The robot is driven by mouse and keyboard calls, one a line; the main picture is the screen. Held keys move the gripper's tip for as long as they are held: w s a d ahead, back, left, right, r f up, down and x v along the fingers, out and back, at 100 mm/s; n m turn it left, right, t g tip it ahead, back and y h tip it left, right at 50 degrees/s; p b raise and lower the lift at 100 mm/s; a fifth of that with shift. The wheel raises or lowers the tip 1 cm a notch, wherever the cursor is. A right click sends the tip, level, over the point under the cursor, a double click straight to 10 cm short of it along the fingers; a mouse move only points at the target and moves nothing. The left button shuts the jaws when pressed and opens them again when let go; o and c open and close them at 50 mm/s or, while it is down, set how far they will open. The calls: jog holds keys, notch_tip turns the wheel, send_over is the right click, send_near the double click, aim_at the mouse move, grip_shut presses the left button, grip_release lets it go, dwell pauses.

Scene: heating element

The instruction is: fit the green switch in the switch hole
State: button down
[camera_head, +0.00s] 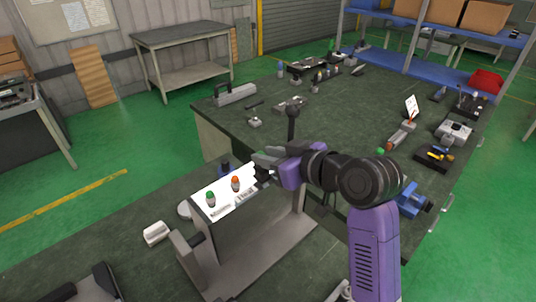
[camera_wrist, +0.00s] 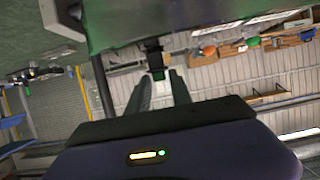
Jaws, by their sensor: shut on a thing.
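My gripper (camera_wrist: 158,88) is at the right end of the white panel (camera_head: 222,194) in the head view. In the wrist view its two fingers are closed on a small dark piece (camera_wrist: 154,57) with a hint of green at its near end, which looks like the green switch. The piece is close to the edge of the grey box (camera_wrist: 200,15); I cannot tell whether it touches or is inside a hole. The switch hole is not clearly visible. In the head view the fingers and arm largely hide the held piece.
A green-capped part (camera_head: 210,197) and an orange-capped part (camera_head: 236,183) stand on the panel. A white block (camera_head: 156,232) lies on the bench to the left. The large dark table (camera_head: 330,115) behind holds several tools and parts.

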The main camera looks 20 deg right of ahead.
jog(key=shift+f+b, duration=0.75)
jog(key=shift+f, duration=0.6)
jog(key=c, duration=1.1)
grip_release()
jog(key=b+v, duration=0.1)
jog(key=v, duration=0.7)
jog(key=shift+w, duration=0.1)
